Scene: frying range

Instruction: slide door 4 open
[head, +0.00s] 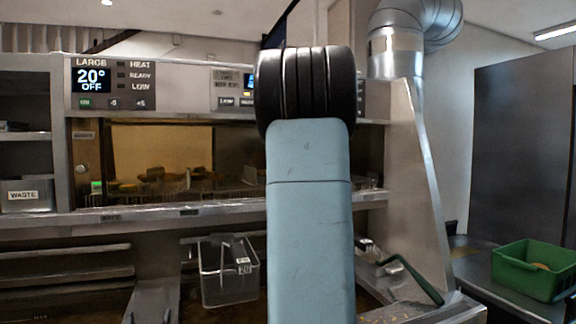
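No label reading door 4 is legible. A wide glass panel (160,148) sits in the range's back wall behind the shelf. Whether it is door 4 I cannot tell. A round knob (81,168) is on the metal frame at its left. Through or in the glass, brownish shapes show. My own arm, light blue with a black ribbed joint, stands upright in the middle and hides the right part of the range front. My gripper is not in view.
A control panel (113,84) reads LARGE, 20°, OFF. A wire basket (229,289) hangs below the metal shelf (150,213). A WASTE bin (27,195) is at left. A green crate (535,273) stands on the right counter. A slanted metal panel (400,165) is beside my arm.

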